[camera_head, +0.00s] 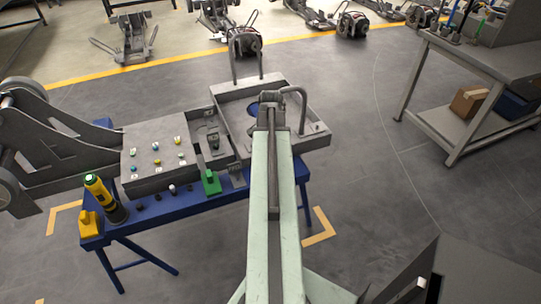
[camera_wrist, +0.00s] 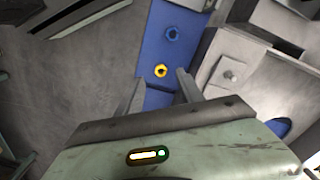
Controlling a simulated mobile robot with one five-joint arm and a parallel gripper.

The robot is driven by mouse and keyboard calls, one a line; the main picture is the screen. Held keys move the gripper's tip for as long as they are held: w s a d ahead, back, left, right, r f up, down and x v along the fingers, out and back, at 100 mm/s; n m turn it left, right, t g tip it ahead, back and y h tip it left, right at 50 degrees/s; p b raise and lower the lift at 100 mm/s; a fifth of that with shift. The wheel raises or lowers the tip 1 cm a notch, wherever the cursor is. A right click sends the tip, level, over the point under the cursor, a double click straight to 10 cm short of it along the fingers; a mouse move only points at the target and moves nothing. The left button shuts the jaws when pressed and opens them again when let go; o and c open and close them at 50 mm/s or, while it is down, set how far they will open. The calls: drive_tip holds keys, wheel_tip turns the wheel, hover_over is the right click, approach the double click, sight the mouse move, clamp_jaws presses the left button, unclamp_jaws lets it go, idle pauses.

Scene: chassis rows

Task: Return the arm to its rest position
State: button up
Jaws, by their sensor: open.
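My pale green arm (camera_head: 272,200) reaches forward from the bottom of the head view, over the blue bench. My gripper (camera_head: 270,98) is at its far end, above or in front of the grey tray; its height is hard to tell. In the wrist view my gripper (camera_wrist: 161,82) has two grey fingers apart, with nothing held between them. A yellow ring-shaped part (camera_wrist: 160,71) shows near the gap between the fingertips, on a blue surface (camera_wrist: 150,45). A blue ring-shaped part (camera_wrist: 172,34) lies farther up the same surface.
The blue bench (camera_head: 190,213) carries a grey chassis panel (camera_head: 140,178), a grey tray (camera_head: 318,142) with upright handles, a yellow-black tool (camera_head: 105,198) and a green block (camera_head: 211,182). A grey shelf table (camera_head: 490,65) stands right. Open floor (camera_head: 365,110) lies between.

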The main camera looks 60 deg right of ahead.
wheel_tip(320, 180, up, 2)
drive_tip(key=shift+r+p, duration=0.1)
drive_tip(key=shift+p, duration=0.3)
drive_tip(key=shift+f, duration=0.2)
